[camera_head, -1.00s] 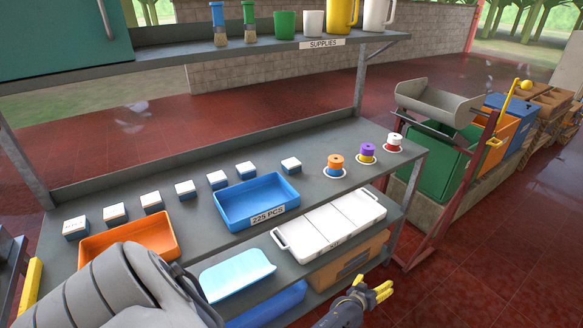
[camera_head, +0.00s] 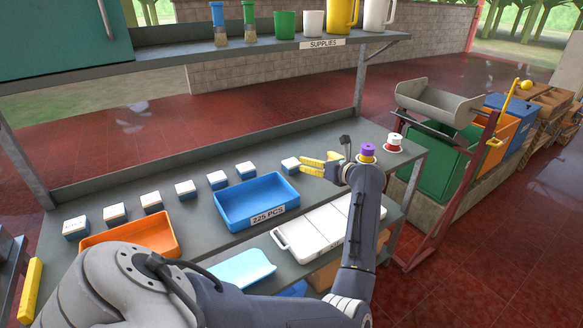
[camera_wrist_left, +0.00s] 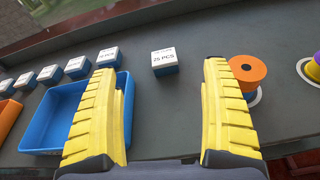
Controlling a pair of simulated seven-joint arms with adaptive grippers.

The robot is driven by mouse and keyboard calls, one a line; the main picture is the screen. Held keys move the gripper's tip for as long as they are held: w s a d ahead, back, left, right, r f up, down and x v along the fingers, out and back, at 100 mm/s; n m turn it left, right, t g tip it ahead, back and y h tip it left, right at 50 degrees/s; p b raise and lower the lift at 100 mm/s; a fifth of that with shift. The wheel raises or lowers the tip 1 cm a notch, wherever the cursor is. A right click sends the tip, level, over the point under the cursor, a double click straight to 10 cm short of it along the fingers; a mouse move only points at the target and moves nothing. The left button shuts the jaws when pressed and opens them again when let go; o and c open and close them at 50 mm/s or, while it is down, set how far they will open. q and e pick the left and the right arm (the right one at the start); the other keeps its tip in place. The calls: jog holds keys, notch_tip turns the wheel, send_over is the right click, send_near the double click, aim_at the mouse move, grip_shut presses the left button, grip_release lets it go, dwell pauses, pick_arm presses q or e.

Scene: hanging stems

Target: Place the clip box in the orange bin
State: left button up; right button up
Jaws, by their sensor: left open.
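Several small white-topped blue boxes stand in a row on the grey bench. The one at the right end (camera_head: 290,164) shows a "25 PCS" label in the left wrist view (camera_wrist_left: 164,62); I cannot tell which box is the clip box. The orange bin (camera_head: 168,237) is at the bench's left, partly behind my arm, and its edge shows in the left wrist view (camera_wrist_left: 7,118). My left gripper (camera_head: 304,165) is open and empty, its yellow fingers pointing left at the right-end box. In the wrist view this box lies ahead, between the fingertips. My right gripper is not in view.
A blue bin (camera_head: 227,216) labelled "225 PCS" stands beside the row. Spools stand to the right: orange (camera_wrist_left: 247,68), purple (camera_head: 368,150) and red-white (camera_head: 394,142). A white case (camera_head: 300,238) lies in front. A supplies shelf (camera_head: 160,61) hangs above.

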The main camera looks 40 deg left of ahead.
pick_arm(q)
notch_tip(320, 180, down, 2)
jog(key=n+h, duration=0.1)
send_near(293, 163)
jog(key=shift+n, duration=0.3)
jog(key=x, duration=1)
jog(key=shift+c, duration=0.4)
jog(key=c, duration=1.3)
